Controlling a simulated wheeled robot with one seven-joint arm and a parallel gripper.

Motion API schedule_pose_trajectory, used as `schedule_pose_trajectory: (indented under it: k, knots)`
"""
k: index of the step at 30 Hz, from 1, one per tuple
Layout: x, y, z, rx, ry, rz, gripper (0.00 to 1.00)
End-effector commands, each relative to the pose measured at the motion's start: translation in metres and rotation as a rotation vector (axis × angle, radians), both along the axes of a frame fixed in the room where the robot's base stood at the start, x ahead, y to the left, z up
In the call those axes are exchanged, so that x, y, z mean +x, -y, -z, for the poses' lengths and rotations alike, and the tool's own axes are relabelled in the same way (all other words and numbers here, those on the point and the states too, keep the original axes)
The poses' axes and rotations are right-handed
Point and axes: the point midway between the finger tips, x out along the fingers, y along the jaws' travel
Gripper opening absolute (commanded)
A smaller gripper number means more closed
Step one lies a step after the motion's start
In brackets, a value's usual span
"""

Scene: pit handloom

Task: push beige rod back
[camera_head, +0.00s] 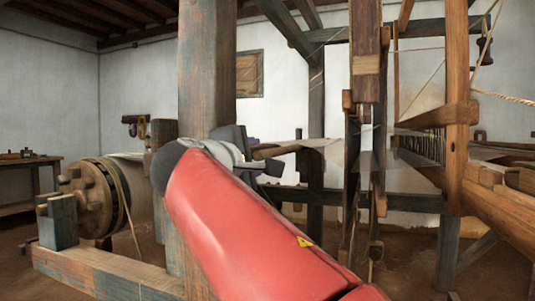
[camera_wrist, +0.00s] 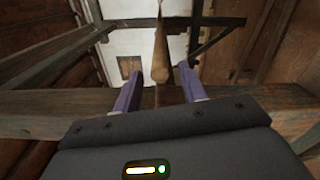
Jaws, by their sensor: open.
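The beige rod (camera_wrist: 160,52) shows in the wrist view as a tapering, brownish rod pointing away from me, its blunt round end nearest me. That end appears in line with the space between the purple fingertips of my gripper (camera_wrist: 160,74). My gripper is open, with nothing clasped. I cannot tell whether the rod's end lies between the fingers or beyond them. In the head view, a brownish rod (camera_head: 283,149) runs to the right from just beyond my gripper (camera_head: 264,153). My red arm hides part of the area below.
A thick wooden post (camera_head: 206,70) stands close behind my arm. A wound roller (camera_head: 97,198) sits at the left on a low beam (camera_head: 105,273). Upright loom timbers (camera_head: 365,60) stand at the right. A wooden beam (camera_wrist: 45,112) crosses close by in the wrist view.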

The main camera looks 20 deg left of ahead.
Motion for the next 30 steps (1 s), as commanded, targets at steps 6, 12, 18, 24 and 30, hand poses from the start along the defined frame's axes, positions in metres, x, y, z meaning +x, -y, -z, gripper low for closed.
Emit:
schedule_pose_trajectory:
  k: [6, 12, 18, 24, 30]
  knots:
    - [0.037, 0.004, -0.002, -0.001, 0.0, 0.004, 0.41]
    - [0.056, 0.006, -0.001, 0.0, -0.001, 0.002, 0.41]
    - [0.059, 0.005, 0.0, 0.001, -0.001, 0.0, 0.41]
    - [0.059, 0.005, 0.0, 0.001, -0.001, 0.0, 0.3]
    - [0.059, 0.006, 0.0, 0.001, -0.001, 0.0, 0.04]
